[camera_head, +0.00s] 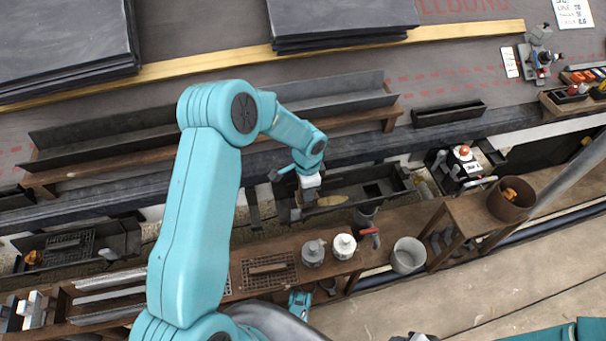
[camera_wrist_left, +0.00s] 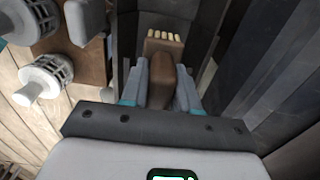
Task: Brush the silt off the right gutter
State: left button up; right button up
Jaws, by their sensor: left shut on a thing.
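My left gripper (camera_head: 298,206) is over the left part of the right gutter (camera_head: 385,198), a dark open trough. In the left wrist view the gripper (camera_wrist_left: 162,88) is shut on a brush (camera_wrist_left: 163,62) with a brown handle and pale bristles. The bristles point away from me, between dark walls. Whether they touch the gutter floor, I cannot tell. A tan patch that looks like silt (camera_head: 332,200) lies in the gutter just right of the gripper. In the head view the gripper and arm largely hide the brush.
A wooden bench with white and grey strainer caps (camera_head: 344,246) (camera_head: 313,253) runs in front of the gutter. A metal bucket (camera_head: 408,255) stands to the right. Another trough (camera_head: 68,247) lies at the left. Slate stacks (camera_head: 340,18) lie up the roof.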

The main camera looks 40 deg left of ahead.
pick_arm(q)
jog(key=shift+w+r+p, duration=0.1)
jog(key=shift+r+p, duration=1.4)
jog(key=shift+r, duration=1.3)
pick_arm(e)
jog(key=shift+s+a+r, duration=0.1)
jog(key=shift+a+r, duration=0.1)
jog(key=shift+r, duration=0.4)
jog(key=shift+s+a+r, duration=0.1)
jog(key=shift+a+r, duration=0.15)
jog(key=shift+r, duration=0.4)
jog(key=shift+a+r, duration=0.2)
jog(key=shift+r, duration=0.4)
